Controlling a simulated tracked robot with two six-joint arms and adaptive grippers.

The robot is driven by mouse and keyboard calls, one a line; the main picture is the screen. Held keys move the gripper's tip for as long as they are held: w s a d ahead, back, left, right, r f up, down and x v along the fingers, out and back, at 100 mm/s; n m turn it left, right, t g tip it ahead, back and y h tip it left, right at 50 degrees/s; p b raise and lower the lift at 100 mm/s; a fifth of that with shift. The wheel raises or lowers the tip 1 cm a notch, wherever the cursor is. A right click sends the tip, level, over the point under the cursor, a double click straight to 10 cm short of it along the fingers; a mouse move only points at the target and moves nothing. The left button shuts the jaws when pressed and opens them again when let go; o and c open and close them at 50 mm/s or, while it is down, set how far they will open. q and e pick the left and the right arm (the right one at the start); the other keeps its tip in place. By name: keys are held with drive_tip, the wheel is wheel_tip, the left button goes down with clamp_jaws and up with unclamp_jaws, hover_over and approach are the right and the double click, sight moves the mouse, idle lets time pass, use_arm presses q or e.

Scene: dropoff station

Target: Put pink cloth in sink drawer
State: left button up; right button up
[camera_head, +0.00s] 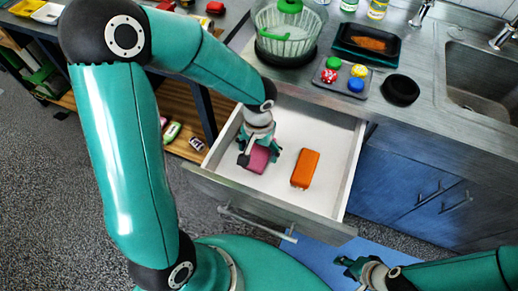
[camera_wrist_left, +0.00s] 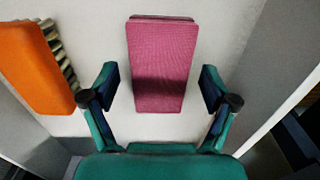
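The pink cloth (camera_head: 257,160), a folded block, lies on the white floor of the open drawer (camera_head: 329,165), left of an orange item. In the left wrist view the pink cloth (camera_wrist_left: 162,60) lies flat, ahead of and between the fingers. My left gripper (camera_head: 260,148) is inside the drawer over the cloth and partly hides it in the head view. Its fingers (camera_wrist_left: 158,78) are spread, with a gap on each side of the cloth. My right gripper (camera_head: 355,268) is outside the drawer at the lower right. Its finger opening is too small to judge.
An orange brush-like item (camera_head: 305,168) lies beside the cloth; bristles show in the wrist view (camera_wrist_left: 35,62). The drawer walls stand close around. The counter above holds a dish basket (camera_head: 289,30), a tray with colored items (camera_head: 342,76) and a sink (camera_head: 480,75).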

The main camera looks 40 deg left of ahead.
sight(258, 153)
use_arm(q)
drive_tip(key=shift+r+p, duration=0.25)
drive_tip(key=shift+p, duration=0.05)
wheel_tip(258, 153, up, 12)
drive_tip(key=p, duration=0.1)
idle(0.4)
drive_tip(key=shift+f, duration=0.1)
drive_tip(key=shift+s, duration=0.1)
